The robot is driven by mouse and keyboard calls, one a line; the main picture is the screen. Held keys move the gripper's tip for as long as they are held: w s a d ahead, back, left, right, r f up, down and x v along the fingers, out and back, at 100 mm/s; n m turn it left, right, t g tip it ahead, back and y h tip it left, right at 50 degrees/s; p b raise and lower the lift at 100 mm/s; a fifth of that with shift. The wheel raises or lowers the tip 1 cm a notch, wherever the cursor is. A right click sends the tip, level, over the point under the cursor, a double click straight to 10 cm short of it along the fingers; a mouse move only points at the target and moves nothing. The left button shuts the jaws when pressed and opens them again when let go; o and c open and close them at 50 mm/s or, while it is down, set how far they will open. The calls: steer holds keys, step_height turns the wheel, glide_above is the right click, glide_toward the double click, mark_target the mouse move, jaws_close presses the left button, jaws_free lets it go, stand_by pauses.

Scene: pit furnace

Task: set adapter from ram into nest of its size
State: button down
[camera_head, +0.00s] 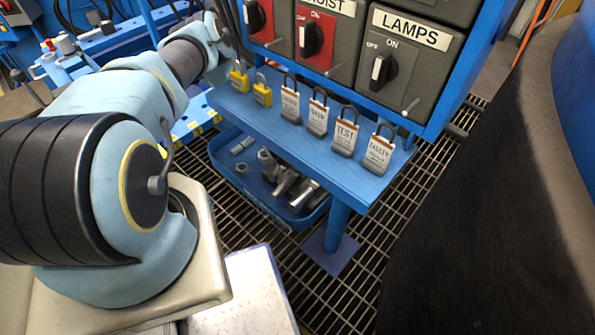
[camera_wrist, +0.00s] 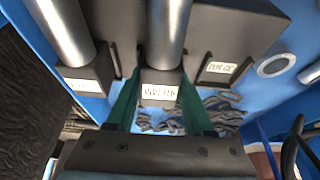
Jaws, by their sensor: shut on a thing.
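In the wrist view my gripper (camera_wrist: 158,95) has two green fingers, one on each side of a dark block with a white label (camera_wrist: 160,91). It is shut on this block. A silver cylinder (camera_wrist: 168,30) shows directly beyond the block; I cannot tell whether the two are joined. To the left, a similar dark block with a label (camera_wrist: 82,85) sits at the end of another silver cylinder (camera_wrist: 60,30). To the right is a dark block with a label (camera_wrist: 219,68). The label texts are too small to read surely. I cannot tell which parts are the ram, the adapter or the nests.
In the head view a blue shelf (camera_head: 236,108) carries several padlocks below a switch panel labelled LAMPS (camera_head: 405,60). A blue bin (camera_head: 222,165) with metal parts stands under it on the grating. A large black curved wall (camera_head: 480,190) fills the right side.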

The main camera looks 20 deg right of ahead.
steer(key=shift+f, duration=0.35)
